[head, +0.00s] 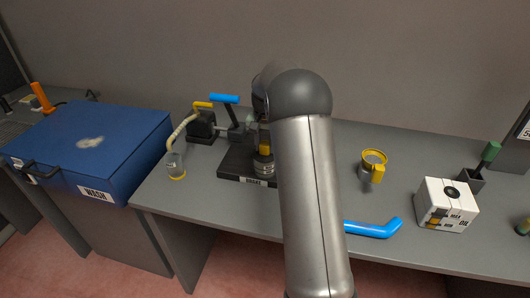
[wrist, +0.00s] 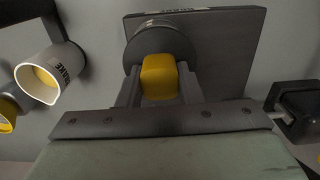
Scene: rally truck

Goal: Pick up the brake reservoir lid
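The brake reservoir lid is a dark round cap with a yellow block-shaped grip (wrist: 159,77) on top. In the wrist view my gripper (wrist: 160,88) has one finger on each side of this yellow grip, with little or no gap showing. I cannot tell whether the fingers press on it. In the head view the yellow grip (head: 264,142) shows beside my arm, above the clear reservoir (head: 263,166) on a black base (head: 235,163). My arm hides most of the gripper there. The lid appears to be at the reservoir's top.
A jar with a hose (head: 176,166) stands left of the base, near the blue WASH case (head: 95,150). A yellow-rimmed cup (head: 373,163), blue bar (head: 372,229) and white box (head: 445,207) are at right.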

